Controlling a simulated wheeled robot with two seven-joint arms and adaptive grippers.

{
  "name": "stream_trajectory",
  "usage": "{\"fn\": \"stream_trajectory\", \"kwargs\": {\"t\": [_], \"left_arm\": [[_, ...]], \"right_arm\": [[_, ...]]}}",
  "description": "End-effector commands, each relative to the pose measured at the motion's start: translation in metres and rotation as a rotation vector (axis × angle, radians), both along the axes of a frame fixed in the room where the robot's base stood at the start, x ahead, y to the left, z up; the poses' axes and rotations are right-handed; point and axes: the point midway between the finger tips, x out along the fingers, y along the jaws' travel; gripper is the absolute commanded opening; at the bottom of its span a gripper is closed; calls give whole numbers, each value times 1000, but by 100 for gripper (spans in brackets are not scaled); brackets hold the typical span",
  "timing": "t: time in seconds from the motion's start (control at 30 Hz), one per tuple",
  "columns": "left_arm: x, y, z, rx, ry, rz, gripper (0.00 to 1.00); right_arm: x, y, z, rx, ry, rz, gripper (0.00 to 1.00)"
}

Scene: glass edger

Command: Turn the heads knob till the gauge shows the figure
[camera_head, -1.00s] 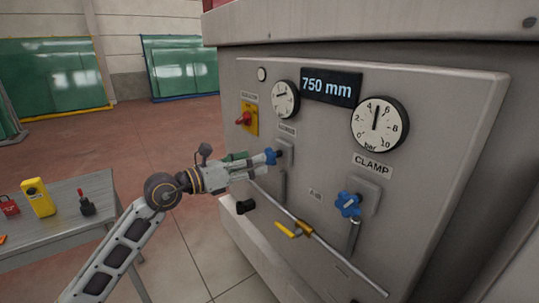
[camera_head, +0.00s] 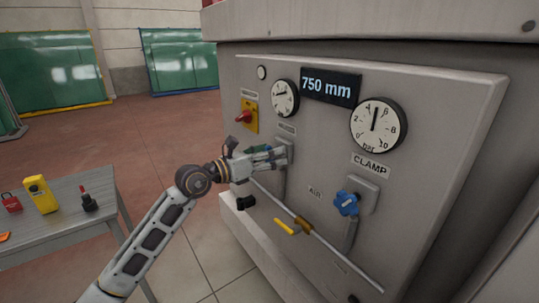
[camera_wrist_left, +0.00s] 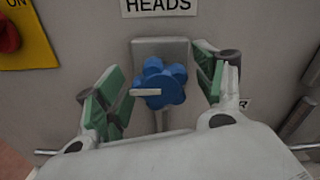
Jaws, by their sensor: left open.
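The blue heads knob (camera_wrist_left: 170,92) sits under the HEADS label (camera_wrist_left: 158,5) in the left wrist view, with a pale pointer across it. My left gripper (camera_wrist_left: 163,76) is open, its green pads on either side of the knob with gaps visible. In the head view my left gripper (camera_head: 276,155) is at the panel and hides the knob. The small round gauge (camera_head: 285,98) above it has its needle pointing roughly left; its figures are too small to read. The display (camera_head: 330,87) reads 750 mm. My right gripper is not in view.
The clamp gauge (camera_head: 378,124) reads about 5 bar, above a blue clamp knob (camera_head: 346,203). A red switch on a yellow plate (camera_head: 249,117) is left of the heads knob. A yellow lever (camera_head: 288,228) and pipe lie below. A grey table (camera_head: 75,223) stands left.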

Motion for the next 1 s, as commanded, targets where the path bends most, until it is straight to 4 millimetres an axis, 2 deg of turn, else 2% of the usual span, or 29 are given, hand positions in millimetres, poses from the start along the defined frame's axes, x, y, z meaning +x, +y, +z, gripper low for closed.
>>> {"fn": "stream_trajectory", "kwargs": {"t": [0.1, 0.43, 0.77, 1.0], "left_arm": [[0, 0, 0, 0, 0, 0, 67], [0, 0, 0, 0, 0, 0, 25], [0, 0, 0, 11, -17, 0, 24], [0, 1, -1, 51, -73, 1, 24]], "right_arm": [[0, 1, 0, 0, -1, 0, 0], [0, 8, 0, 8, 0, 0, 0], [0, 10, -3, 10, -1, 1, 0], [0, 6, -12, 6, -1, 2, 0]]}}
